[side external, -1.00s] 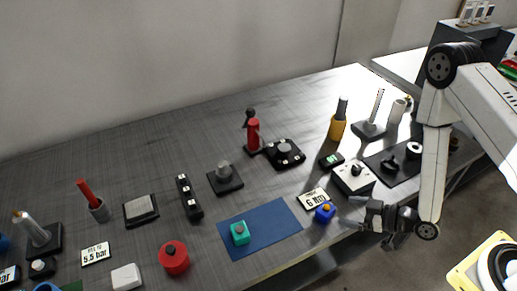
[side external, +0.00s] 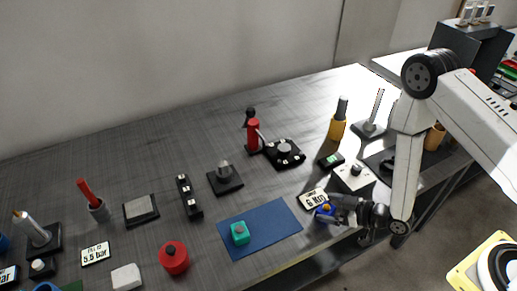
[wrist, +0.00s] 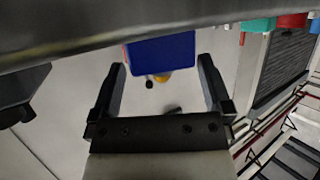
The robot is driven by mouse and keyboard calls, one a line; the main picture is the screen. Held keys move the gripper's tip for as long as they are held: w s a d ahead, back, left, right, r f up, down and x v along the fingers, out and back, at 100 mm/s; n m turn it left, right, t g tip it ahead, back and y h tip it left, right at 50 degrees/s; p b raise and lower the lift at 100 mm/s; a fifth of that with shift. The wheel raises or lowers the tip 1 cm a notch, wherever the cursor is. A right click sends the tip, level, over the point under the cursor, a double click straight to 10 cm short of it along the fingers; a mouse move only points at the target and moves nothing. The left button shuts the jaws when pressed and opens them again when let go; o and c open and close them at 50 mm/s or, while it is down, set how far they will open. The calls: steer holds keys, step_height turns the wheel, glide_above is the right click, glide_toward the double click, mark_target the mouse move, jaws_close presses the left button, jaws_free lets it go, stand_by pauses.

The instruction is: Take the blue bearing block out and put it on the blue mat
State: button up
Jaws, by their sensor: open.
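A teal block (side external: 240,233) sits on the mat's left part.
A number plate (side external: 313,198) lies right behind the blue block. A white box with a black knob (side external: 354,177) stands behind my gripper. A red round pot (side external: 174,258) is left of the mat. The mat's middle and right are clear.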

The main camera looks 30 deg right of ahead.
steer(key=shift+w+a+f, duration=0.25)
steer(key=shift+w+a, duration=0.05)
steer(key=shift+w, duration=0.2)
jaws_close()
